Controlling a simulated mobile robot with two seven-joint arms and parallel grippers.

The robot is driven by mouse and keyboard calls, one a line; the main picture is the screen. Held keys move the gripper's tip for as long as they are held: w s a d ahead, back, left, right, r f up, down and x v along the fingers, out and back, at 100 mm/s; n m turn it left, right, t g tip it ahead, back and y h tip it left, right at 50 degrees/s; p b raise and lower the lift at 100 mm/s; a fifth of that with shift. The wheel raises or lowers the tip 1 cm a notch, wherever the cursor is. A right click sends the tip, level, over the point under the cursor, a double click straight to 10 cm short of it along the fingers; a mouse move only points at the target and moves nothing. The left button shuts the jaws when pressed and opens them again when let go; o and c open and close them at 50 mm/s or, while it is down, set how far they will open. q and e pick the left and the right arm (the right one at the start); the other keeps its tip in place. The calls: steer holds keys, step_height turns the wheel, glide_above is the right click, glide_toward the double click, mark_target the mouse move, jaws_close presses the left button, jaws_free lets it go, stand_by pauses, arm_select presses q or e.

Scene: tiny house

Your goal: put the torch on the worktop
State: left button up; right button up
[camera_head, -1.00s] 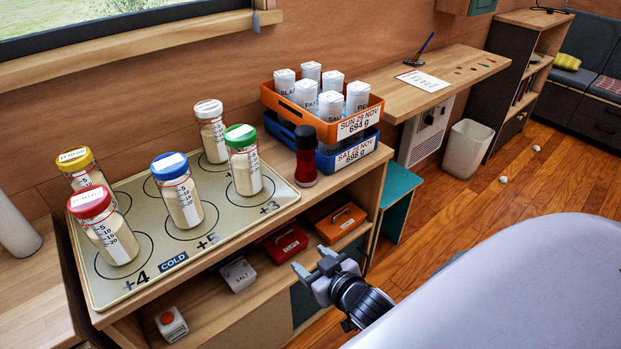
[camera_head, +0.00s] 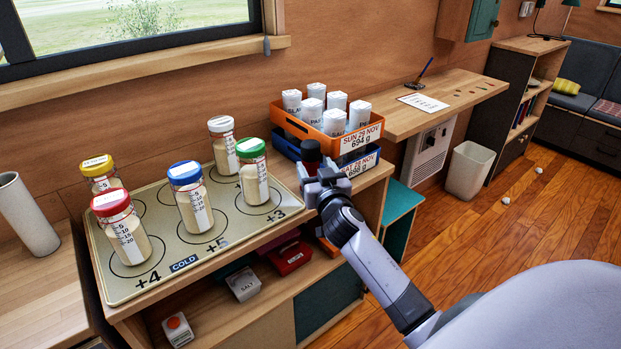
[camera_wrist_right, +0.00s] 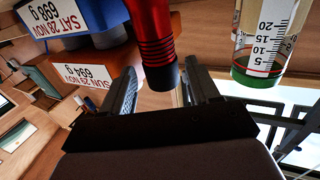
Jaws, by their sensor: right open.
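The torch, red with black ends, stands upright on the wooden unit beside the stacked crates. In the head view its black top (camera_head: 311,152) shows above my right gripper (camera_head: 325,182), which hides most of its body. In the right wrist view, where the labels appear upside down, the torch's ribbed red body (camera_wrist_right: 154,38) lies between the two spread fingers of the open right gripper (camera_wrist_right: 162,85). I cannot tell whether either finger touches it. A wooden worktop surface (camera_head: 40,290) is at the lower left, and another (camera_head: 455,95) runs along the wall at the right. My left gripper is out of view.
Several lidded jars stand on a marked tray (camera_head: 190,258) left of the torch; the green-lidded jar (camera_head: 253,172) is closest. An orange crate (camera_head: 325,140) of white containers sits on a blue crate (camera_head: 365,165) just behind. A grey tube (camera_head: 25,212) stands on the left surface.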

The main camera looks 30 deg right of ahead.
mark_target(313, 162)
steer(key=shift+x, duration=1.9)
steer(key=shift+s, duration=0.1)
steer(key=shift+r, duration=0.1)
jaws_close()
